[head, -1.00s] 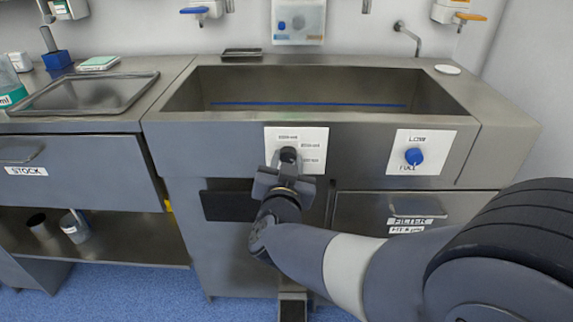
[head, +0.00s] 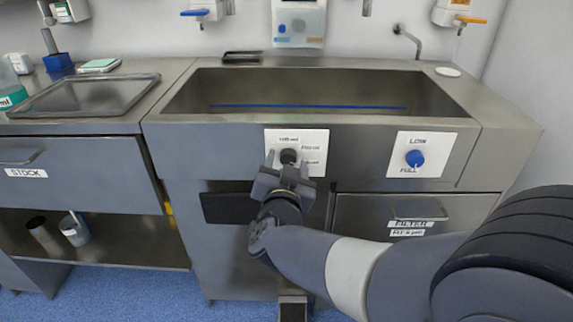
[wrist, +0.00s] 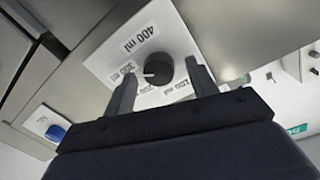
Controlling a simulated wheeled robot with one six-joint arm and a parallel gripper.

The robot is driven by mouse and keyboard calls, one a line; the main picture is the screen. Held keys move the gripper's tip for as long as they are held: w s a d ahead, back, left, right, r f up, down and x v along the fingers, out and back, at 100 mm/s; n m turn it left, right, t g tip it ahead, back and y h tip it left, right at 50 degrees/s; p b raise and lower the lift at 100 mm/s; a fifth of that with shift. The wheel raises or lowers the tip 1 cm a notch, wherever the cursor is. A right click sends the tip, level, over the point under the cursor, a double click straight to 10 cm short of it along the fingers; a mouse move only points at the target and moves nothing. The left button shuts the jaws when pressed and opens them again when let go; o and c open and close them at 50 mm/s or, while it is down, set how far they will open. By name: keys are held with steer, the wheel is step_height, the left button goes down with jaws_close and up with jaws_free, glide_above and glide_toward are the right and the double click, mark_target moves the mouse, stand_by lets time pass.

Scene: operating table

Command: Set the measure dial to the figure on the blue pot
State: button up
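The measure dial is a black round knob (head: 289,157) on a white plate (head: 276,137) on the sink front. In the wrist view the dial (wrist: 159,69) has a pale mark at its left side, toward a small label too blurred to read surely; a "400 ml" label (wrist: 137,40) is beside the dial. My gripper (wrist: 162,70) is open, its two fingers on either side of the dial in the picture, with visible gaps. In the head view my gripper (head: 288,165) is just below the dial. A blue pot-like block (head: 58,62) stands at the back left; no figure on it is legible.
A blue knob (head: 415,158) marked LOW and FULL is to the right on the same front. Drawers with handles flank the lower front (head: 390,215). A tray (head: 90,95) lies on the left counter. A low shelf (head: 100,245) holds small cups.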

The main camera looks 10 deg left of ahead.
steer(key=shift+s, duration=0.1)
steer(key=s+d+p, duration=0.2)
steer(key=s, duration=0.8)
steer(key=shift+s+r+p, duration=0.2)
steer(key=shift+s+p, duration=0.1)
steer(key=w, duration=0.3)
steer(key=w+a+b, duration=0.1)
steer(key=w, duration=0.3)
steer(key=w+a+b, duration=0.1)
steer(key=w, duration=0.3)
steer(key=shift+f, duration=0.2)
steer(key=shift+s, duration=0.1)
